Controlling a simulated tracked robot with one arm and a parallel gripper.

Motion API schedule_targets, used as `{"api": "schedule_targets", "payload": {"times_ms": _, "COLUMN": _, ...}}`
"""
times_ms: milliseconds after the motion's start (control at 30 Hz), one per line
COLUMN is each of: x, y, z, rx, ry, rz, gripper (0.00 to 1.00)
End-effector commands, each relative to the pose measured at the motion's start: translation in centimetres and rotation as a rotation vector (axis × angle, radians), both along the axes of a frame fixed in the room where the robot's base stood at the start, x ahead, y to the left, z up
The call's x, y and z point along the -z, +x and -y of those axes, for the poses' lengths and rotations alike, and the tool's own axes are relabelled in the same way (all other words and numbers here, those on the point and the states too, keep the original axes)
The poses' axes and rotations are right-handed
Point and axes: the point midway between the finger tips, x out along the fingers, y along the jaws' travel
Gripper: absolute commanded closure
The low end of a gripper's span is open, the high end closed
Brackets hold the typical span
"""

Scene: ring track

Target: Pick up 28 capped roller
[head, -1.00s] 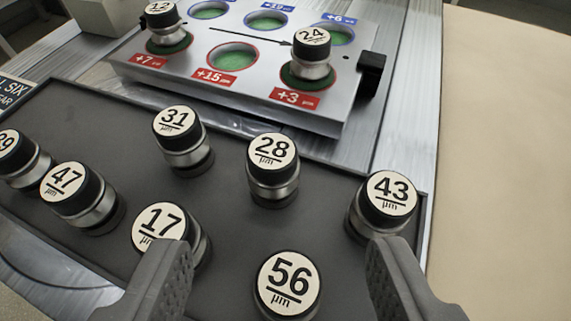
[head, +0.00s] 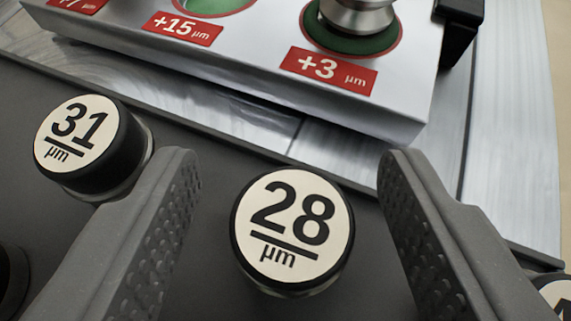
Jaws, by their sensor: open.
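The 28 capped roller (head: 292,230) stands upright on the dark tray, its pale cap marked "28 µm" with a black rim facing me. My gripper (head: 290,170) is open, with one finger to the left of the roller and one to the right. There is a gap on both sides, and neither finger touches it in the picture. The roller's lower body is mostly hidden under its cap.
The 31 capped roller (head: 92,150) stands just left of my left finger, close to it. Another roller's cap shows at the lower right edge (head: 558,295). The metal block with "+3" (head: 330,70) and "+15" labels lies beyond the dark tray (head: 205,142).

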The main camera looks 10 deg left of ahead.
Motion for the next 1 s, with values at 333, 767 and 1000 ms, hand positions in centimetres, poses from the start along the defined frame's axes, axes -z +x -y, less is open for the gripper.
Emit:
{"api": "schedule_targets", "payload": {"times_ms": 333, "x": 0.1, "y": 0.4, "z": 0.0, "rx": 0.002, "ry": -0.001, "rz": 0.002, "gripper": 0.53}}
{"api": "schedule_targets", "payload": {"times_ms": 767, "x": 0.0, "y": 0.4, "z": 0.0, "rx": 0.002, "ry": -0.001, "rz": 0.002, "gripper": 0.96}}
{"api": "schedule_targets", "payload": {"times_ms": 1000, "x": -3.0, "y": 0.4, "z": 0.1, "rx": 0.002, "ry": -0.004, "rz": 0.004, "gripper": 0.96}}
